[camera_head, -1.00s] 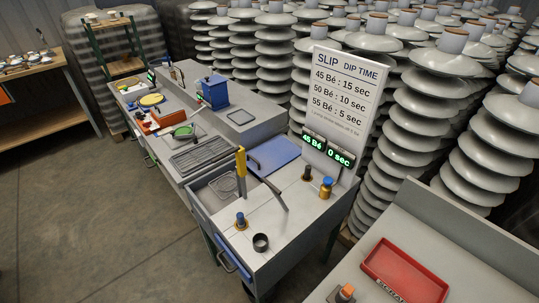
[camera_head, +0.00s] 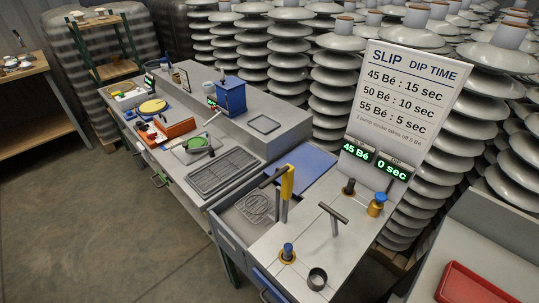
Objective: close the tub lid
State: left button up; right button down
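An open grey tub (camera_head: 231,226) is set into the bench, with a wire rack (camera_head: 258,206) inside it. A flat blue panel (camera_head: 306,160) lies beside the tub at the back of the bench. It may be the lid, but I cannot tell for sure. A yellow upright post (camera_head: 287,181) with a dark handle stands at the tub's right edge. The tub opening is uncovered. Neither of my grippers is in view.
A dark T-handle (camera_head: 334,212), a blue-topped knob (camera_head: 288,252) and a black ring (camera_head: 317,279) stand on the bench right of the tub. A dip-time sign (camera_head: 410,92) rises behind. A red tray (camera_head: 478,284) lies at lower right. Floor at left is clear.

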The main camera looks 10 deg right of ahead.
aim_at(310, 163)
jog(key=i+j, duration=0.2)
jog(key=i+j+z, duration=0.15)
jog(key=j, duration=0.25)
jog(key=i+j, duration=0.15)
jog(key=j, duration=0.2)
jog(key=i+j+z, duration=0.15)
jog(key=i+j, duration=0.15)
jog(key=j, duration=0.35)
jog(key=i+j+z, duration=0.15)
jog(key=j, duration=0.2)
